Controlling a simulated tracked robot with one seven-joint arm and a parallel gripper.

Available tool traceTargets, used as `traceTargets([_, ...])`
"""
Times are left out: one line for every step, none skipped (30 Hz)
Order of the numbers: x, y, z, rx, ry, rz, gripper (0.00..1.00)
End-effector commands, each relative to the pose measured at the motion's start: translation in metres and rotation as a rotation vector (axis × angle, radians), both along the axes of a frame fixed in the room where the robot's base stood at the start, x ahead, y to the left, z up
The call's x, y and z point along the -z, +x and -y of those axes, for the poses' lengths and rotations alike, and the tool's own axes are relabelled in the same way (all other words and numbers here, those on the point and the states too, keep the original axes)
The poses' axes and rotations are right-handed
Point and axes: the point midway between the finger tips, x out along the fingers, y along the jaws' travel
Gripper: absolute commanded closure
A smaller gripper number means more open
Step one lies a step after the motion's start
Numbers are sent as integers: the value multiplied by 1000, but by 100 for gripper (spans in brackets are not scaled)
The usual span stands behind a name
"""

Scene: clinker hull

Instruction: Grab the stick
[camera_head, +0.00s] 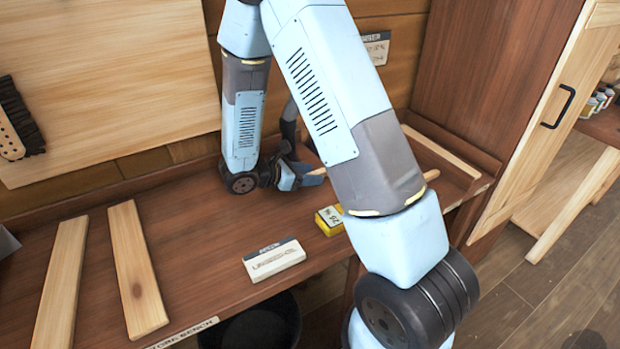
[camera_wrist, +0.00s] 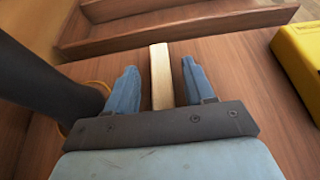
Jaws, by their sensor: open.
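The stick (camera_wrist: 161,62) is a pale, square-edged length of wood lying on the brown bench top. In the wrist view it stands between the two blue fingers of my gripper (camera_wrist: 160,80), with a narrow gap on each side. Its near end is hidden behind the gripper's dark palm. My gripper is open. In the head view my gripper (camera_head: 300,178) is low over the back of the bench, and a short pale piece of the stick (camera_head: 316,172) shows at its fingertips. My arm hides what lies further right.
A yellow box (camera_head: 329,219) is right of my gripper; it also shows in the wrist view (camera_wrist: 303,48). A white labelled block (camera_head: 274,260) sits at the front edge. Two planks (camera_head: 136,270) lie at left. A raised ledge (camera_wrist: 180,28) runs beyond the stick.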

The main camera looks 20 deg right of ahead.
Motion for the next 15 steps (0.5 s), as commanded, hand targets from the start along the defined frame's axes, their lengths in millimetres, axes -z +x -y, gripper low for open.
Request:
traceTargets([1,0,2,1,0,0,47])
traceTargets([1,0,3,1,0,0,47])
traceTargets([1,1,3,0,0,0,47])
traceTargets([1,1,3,0,0,0,47])
traceTargets([1,1,3,0,0,0,47])
traceTargets([1,1,3,0,0,0,47])
traceTargets([1,1,3,0,0,0,47])
traceTargets([1,1,3,0,0,0,47])
traceTargets([1,1,3,0,0,0,50])
traceTargets([1,1,3,0,0,0,53])
traceTargets([1,1,3,0,0,0,55])
traceTargets([1,1,3,0,0,0,59])
traceTargets([1,1,3,0,0,0,62])
traceTargets([1,1,3,0,0,0,65])
traceTargets([1,1,3,0,0,0,69])
